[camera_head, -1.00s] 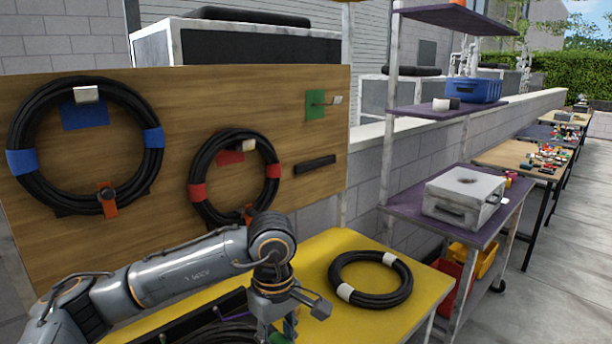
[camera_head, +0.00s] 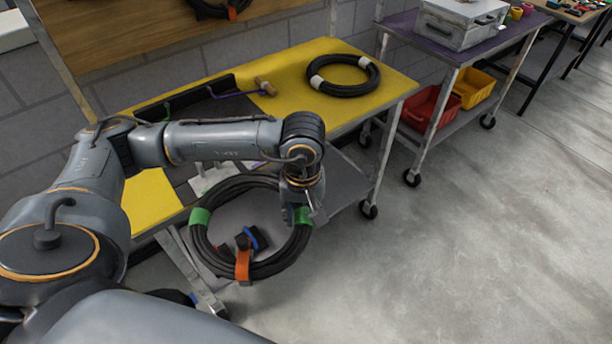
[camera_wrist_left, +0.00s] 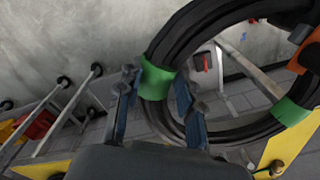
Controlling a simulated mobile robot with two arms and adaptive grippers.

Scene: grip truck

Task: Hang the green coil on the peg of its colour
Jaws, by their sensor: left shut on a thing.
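The green coil (camera_head: 215,258) is a black hose ring with green bands and an orange strap at its bottom. It hangs in front of the yellow table, off its front edge. My left gripper (camera_head: 302,208) is shut on its right-hand green band. In the left wrist view the fingers (camera_wrist_left: 156,92) sit on both sides of a green band of the coil (camera_wrist_left: 180,38). The green peg is out of view now. Only the wooden board's lower part (camera_head: 130,35) shows, with the bottom of another coil (camera_head: 212,10). My right gripper is not in view.
The yellow table (camera_head: 300,58) holds a white-banded coil (camera_head: 345,90), a mallet (camera_head: 266,87) and a dark tray. A purple-topped cart (camera_head: 400,22) with red (camera_head: 428,108) and yellow bins (camera_head: 474,88) stands to the right. The floor at the front right is clear.

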